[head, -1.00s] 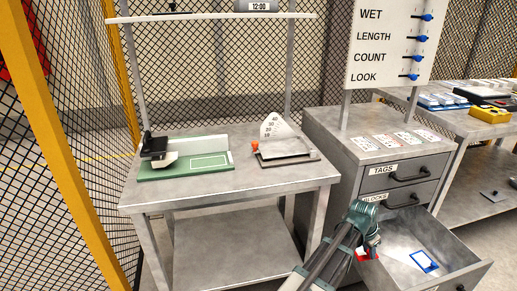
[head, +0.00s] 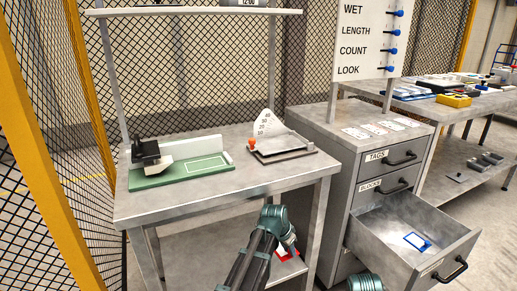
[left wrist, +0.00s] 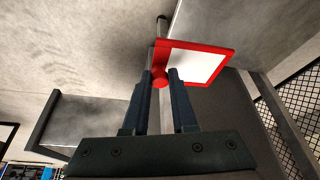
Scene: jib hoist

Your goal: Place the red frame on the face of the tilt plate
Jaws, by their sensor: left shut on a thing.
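The red frame shows in the left wrist view (left wrist: 196,44) as a red rim around a white middle, with a round red knob. My left gripper (left wrist: 163,76) is shut on that knob. In the head view the frame (head: 287,255) hangs at my left gripper (head: 292,249), partly hidden, in front of the workbench and below its top. The tilt plate (head: 284,144) is a grey plate on a dark base at the bench's right side, with a white degree scale (head: 263,124) behind and an orange knob. Its face is bare. My right gripper is out of view.
A green jig (head: 180,178) stands on the bench (head: 225,205) left of the tilt plate. To the right, a cabinet has an open drawer (head: 370,232) holding a blue frame (head: 417,241). A shelf (head: 200,13) spans above the bench. The bench's front strip is clear.

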